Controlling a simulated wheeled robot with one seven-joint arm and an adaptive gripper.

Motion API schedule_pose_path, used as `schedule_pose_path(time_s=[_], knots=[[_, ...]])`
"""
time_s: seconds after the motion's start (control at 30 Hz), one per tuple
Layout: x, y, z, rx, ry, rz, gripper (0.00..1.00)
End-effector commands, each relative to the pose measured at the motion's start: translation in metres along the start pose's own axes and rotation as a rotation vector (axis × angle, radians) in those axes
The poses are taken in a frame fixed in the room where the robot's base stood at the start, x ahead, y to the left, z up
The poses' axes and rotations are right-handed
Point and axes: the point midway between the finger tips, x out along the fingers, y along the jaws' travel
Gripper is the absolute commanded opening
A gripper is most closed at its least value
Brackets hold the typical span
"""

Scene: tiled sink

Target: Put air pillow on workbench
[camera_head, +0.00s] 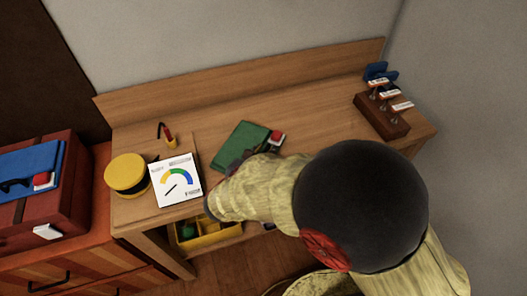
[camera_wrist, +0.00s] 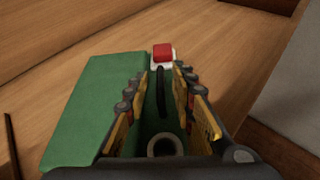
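The wooden workbench (camera_head: 315,95) stands against the wall. A flat green thing (camera_head: 240,143) lies on its top; it fills the left and middle of the wrist view (camera_wrist: 95,105). I cannot tell whether this is the air pillow, and nothing else is clearly one. My gripper (camera_wrist: 163,78) points down over the right part of the green thing, its two yellow-padded fingers apart. A dark strip shows between the fingers; I cannot tell what it belongs to. In the head view my arm hides most of the gripper.
A small red-and-white block (camera_wrist: 163,55) lies just beyond the fingertips. A white gauge card (camera_head: 175,181) and a yellow round container (camera_head: 127,174) stand at the left end. A wooden tool holder (camera_head: 382,115) stands at the right end. A yellow tray (camera_head: 206,235) sits below the top.

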Motion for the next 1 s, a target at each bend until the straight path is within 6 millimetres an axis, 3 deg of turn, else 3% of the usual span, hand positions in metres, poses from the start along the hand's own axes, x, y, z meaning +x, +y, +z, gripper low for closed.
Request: schedule_pose_path(time_s=[0.37,0.8,1.0], knots=[[-0.010,0.001,0.002,-0.001,0.000,0.003,0.26],[-0.091,0.002,0.003,-0.002,0.000,0.005,0.26],[-0.114,0.001,0.002,-0.001,0.000,0.003,0.26]])
